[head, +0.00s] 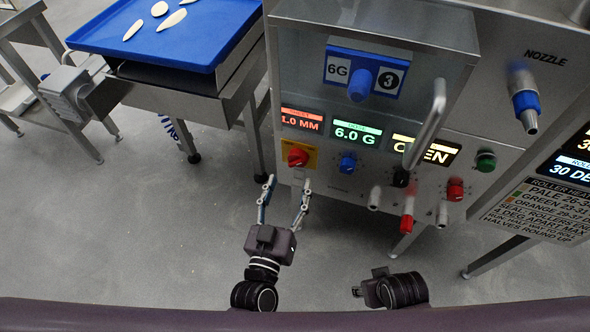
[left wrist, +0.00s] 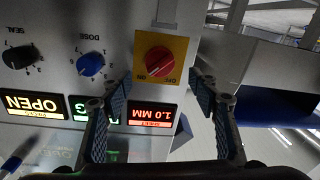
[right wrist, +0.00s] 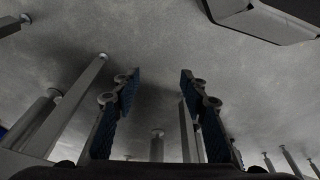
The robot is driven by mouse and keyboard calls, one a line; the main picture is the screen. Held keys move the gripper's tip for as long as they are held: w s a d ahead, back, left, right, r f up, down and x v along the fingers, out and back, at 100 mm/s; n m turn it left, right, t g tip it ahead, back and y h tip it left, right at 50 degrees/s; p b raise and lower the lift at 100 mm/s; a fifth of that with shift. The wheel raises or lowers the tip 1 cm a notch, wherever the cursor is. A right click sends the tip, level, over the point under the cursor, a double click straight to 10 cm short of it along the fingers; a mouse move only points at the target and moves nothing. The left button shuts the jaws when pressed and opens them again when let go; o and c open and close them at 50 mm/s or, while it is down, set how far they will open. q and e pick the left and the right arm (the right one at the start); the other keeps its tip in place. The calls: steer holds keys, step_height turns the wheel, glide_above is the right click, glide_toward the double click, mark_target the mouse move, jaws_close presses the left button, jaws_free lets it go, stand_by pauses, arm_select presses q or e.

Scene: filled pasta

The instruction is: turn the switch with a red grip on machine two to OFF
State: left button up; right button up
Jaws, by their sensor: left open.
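A red rotary switch (head: 297,157) sits on a yellow plate at the lower left of the steel machine's front. In the left wrist view the red grip (left wrist: 158,60) shows upside down with ON and OFF labels; its pale mark seems to slant towards ON. My left gripper (head: 287,182) is open and empty, just below and in front of the switch; its fingers (left wrist: 162,98) stand apart on either side of the switch in its wrist view. My right gripper (right wrist: 160,88) is open and empty, low over the floor; its fingers are hidden in the head view.
Right of the switch are a blue dose knob (head: 347,163), a black knob (head: 400,177) and another red knob (head: 455,189). Displays (head: 302,121) sit above. A steel handle (head: 428,125) juts out. A blue tray (head: 140,45) on a table stands left. Floor in front is clear.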

mark_target(296, 165)
arm_select(q)
steer(key=b+x, duration=0.1)
steer(key=x, duration=0.5)
steer(key=shift+w+d, duration=0.1)
steer(key=shift+w, duration=0.2)
arm_select(e)
steer(key=r, duration=0.3)
steer(key=shift+w+r, duration=0.15)
steer(key=shift+w, duration=0.1)
arm_select(q)
steer(key=c, duration=1.2)
